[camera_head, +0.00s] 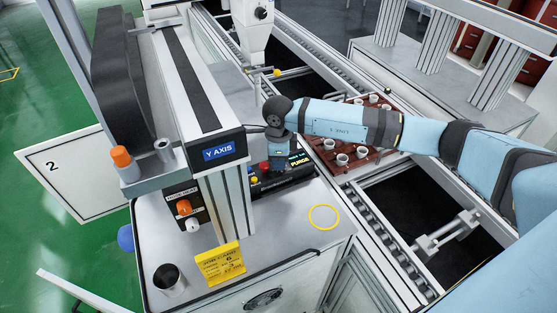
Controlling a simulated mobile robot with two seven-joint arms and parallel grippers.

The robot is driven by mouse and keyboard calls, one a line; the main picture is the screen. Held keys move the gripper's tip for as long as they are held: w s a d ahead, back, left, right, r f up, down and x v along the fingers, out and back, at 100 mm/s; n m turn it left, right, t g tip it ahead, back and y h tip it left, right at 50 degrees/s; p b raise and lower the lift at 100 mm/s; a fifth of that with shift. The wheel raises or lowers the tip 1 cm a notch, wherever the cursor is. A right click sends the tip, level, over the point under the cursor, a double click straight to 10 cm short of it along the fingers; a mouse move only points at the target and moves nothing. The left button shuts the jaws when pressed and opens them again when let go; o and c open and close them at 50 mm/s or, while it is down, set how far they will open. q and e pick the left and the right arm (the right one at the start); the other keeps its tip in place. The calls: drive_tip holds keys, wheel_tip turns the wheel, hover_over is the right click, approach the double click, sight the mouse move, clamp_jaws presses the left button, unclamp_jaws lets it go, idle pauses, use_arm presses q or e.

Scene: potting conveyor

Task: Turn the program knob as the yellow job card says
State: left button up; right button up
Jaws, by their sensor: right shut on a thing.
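The yellow job card (220,264) stands on the grey bench top at the front; its title reads as a job card, but the smaller lines are too small to read surely. A dark control box (266,186) with red and yellow buttons sits behind the column, and its lit display (299,161) reads PURGE. My right gripper (279,165) points down at this box, beside the display, and is shut. The program knob appears to be between its fingers, hidden by the gripper. My left gripper is out of view.
A white column and the Y AXIS beam (224,152) stand close left of my gripper. Pots fill a brown tray (372,157).

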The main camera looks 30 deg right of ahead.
drive_tip(key=shift+m, duration=0.3)
drive_tip(key=o, duration=0.9)
